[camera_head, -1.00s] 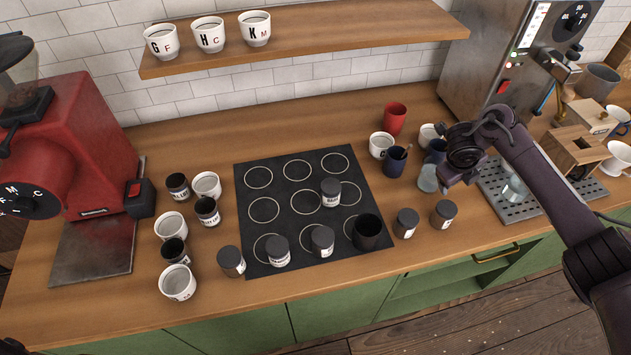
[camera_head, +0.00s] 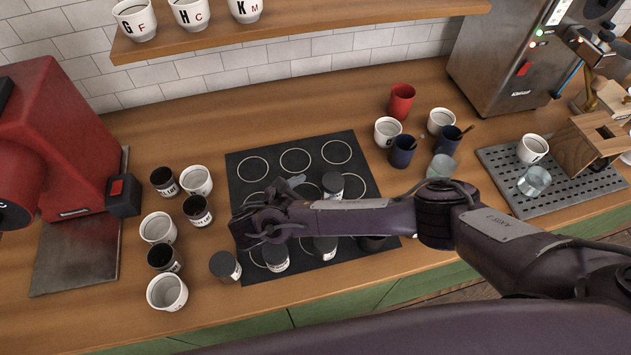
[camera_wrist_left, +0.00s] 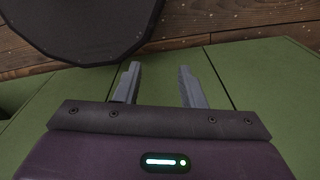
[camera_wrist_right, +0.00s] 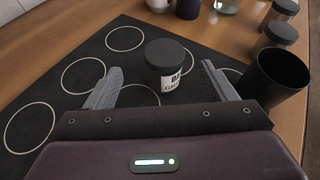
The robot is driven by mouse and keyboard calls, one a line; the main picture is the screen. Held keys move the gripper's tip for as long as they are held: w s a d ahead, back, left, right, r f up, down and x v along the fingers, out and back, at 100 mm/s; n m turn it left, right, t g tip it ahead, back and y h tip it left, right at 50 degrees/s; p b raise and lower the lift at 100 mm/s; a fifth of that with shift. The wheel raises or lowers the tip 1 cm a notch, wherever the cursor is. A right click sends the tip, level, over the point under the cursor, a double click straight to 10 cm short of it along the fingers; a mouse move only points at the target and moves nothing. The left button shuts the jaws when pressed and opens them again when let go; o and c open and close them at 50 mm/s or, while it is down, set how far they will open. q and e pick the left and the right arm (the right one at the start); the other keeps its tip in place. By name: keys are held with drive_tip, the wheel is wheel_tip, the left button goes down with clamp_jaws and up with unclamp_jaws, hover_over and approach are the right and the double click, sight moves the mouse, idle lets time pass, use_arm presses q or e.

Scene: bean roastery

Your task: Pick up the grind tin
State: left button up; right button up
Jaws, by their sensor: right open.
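Several dark-lidded tins with white labels are in view; I cannot tell by label which is the grind tin. One tin (camera_head: 332,184) stands upright on the black ringed mat (camera_head: 246,167). In the right wrist view this tin (camera_wrist_right: 168,68) stands ahead, between the lines of my right gripper's fingers (camera_wrist_right: 163,82). My right gripper (camera_head: 296,188) is open, empty and low over the mat, left of that tin. Other tins (camera_head: 275,257) (camera_head: 225,266) stand near the front edge, partly behind my right arm. My left gripper (camera_wrist_left: 158,85) is open and empty before green cabinet fronts.
A black cup (camera_wrist_right: 277,76) stands near the tin. White cups (camera_head: 167,291) and dark jars (camera_head: 165,258) stand left of the mat. Blue mugs (camera_head: 403,151) and a red cup (camera_head: 401,101) stand behind right. A red grinder (camera_head: 62,140) is at left.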

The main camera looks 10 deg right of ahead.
sight(326, 189)
drive_tip(key=shift+s+a+f+m, duration=0.3)
drive_tip(key=shift+s+a+f, duration=0.05)
drive_tip(key=shift+s+a, duration=0.15)
drive_tip(key=shift+d+f+b, duration=0.2)
drive_tip(key=shift+f+b, duration=0.05)
drive_tip(key=shift+b, duration=0.25)
drive_tip(key=b+x, duration=0.5)
drive_tip(key=b, duration=0.1)
drive_tip(key=shift+d+f, duration=0.1)
drive_tip(key=shift+f, duration=0.05)
drive_tip(key=shift+w+d+b, duration=0.2)
drive_tip(key=shift+d+b, duration=0.2)
drive_tip(key=shift+b, duration=0.1)
drive_tip(key=shift+w+d+f+b, duration=0.1)
drive_tip(key=shift+d+f+b, duration=0.05)
drive_tip(key=shift+b, duration=0.25)
drive_tip(key=b+x, duration=0.3)
drive_tip(key=shift+w+d+f, duration=0.1)
drive_tip(key=shift+w+f, duration=0.1)
drive_tip(key=shift+f, duration=0.15)
drive_tip(key=shift+w+d+f, duration=0.1)
drive_tip(key=shift+w+d, duration=0.2)
drive_tip(key=shift+d, duration=0.1)
use_arm(q)
wheel_tip(326, 189, down, 12)
drive_tip(key=shift+w, duration=0.35)
drive_tip(key=shift+a+f, duration=0.1)
use_arm(e)
drive_tip(key=shift+c, duration=0.4)
